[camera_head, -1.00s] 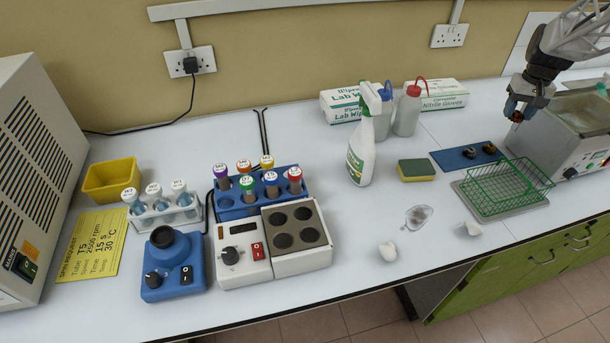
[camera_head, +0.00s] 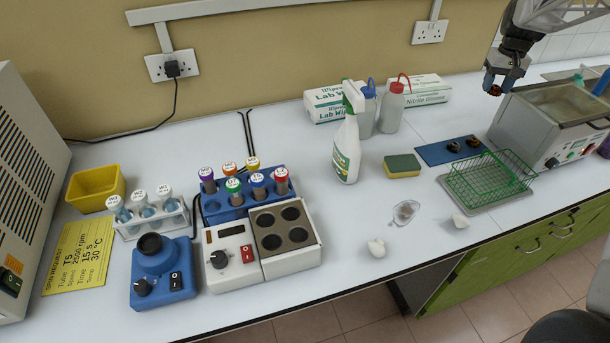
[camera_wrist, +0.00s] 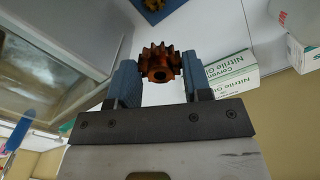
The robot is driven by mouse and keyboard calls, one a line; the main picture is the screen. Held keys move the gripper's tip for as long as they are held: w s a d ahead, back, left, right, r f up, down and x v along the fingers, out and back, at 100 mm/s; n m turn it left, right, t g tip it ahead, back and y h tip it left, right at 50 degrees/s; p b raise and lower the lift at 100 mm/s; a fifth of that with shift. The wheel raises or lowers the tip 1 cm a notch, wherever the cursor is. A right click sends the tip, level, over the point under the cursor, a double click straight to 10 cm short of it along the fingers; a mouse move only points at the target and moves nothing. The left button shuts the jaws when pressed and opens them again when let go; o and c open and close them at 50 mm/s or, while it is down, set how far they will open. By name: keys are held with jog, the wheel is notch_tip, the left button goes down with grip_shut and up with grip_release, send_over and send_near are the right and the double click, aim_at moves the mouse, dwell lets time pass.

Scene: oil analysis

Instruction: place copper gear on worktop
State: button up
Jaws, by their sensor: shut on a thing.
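The copper gear (camera_wrist: 158,62) is a toothed, orange-brown wheel with a bore. My gripper (camera_wrist: 160,80) is shut on it, one blue-grey jaw on each side, in the wrist view. In the head view my gripper (camera_head: 497,84) hangs at the upper right, holding the gear (camera_head: 495,90) in the air near the left edge of the metal bath. The white worktop (camera_head: 340,222) runs across the head view, well below the held gear.
A blue mat (camera_head: 434,154) with two dark gears (camera_head: 473,143) lies below. The metal bath (camera_head: 550,115) stands right, a green wire basket (camera_head: 492,180) on a tray in front. A sponge (camera_head: 402,166), spray bottle (camera_head: 346,150) and tube rack (camera_head: 235,207) stand left. The front middle has clear patches.

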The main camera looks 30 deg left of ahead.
jog(key=w+a+r+n, duration=0.1)
jog(key=a+n, duration=0.3)
jog(key=a, duration=0.6)
jog(key=w+a+r+n, duration=0.15)
jog(key=a+n, duration=0.35)
jog(key=a, duration=0.5)
jog(key=s+a+f+n, duration=0.2)
jog(key=s+a+n, duration=0.3)
jog(key=a, duration=0.7)
jog(key=s+a+f+n, duration=0.3)
jog(key=s+a+f, duration=0.2)
jog(key=s, duration=0.8)
jog(key=s+a+f+n, duration=0.3)
jog(key=s+a+f, duration=0.2)
jog(key=s+a, duration=0.7)
jog(key=s+a+f+n, duration=0.3)
jog(key=s+a, duration=0.5)
jog(key=s, duration=0.5)
jog(key=shift+s+a+f, duration=0.1)
jog(key=shift+s+f, duration=0.1)
jog(key=shift+f, duration=0.25)
jog(key=shift+s+a+f, duration=0.1)
jog(key=shift+s+f, duration=0.1)
jog(key=shift+f, duration=0.25)
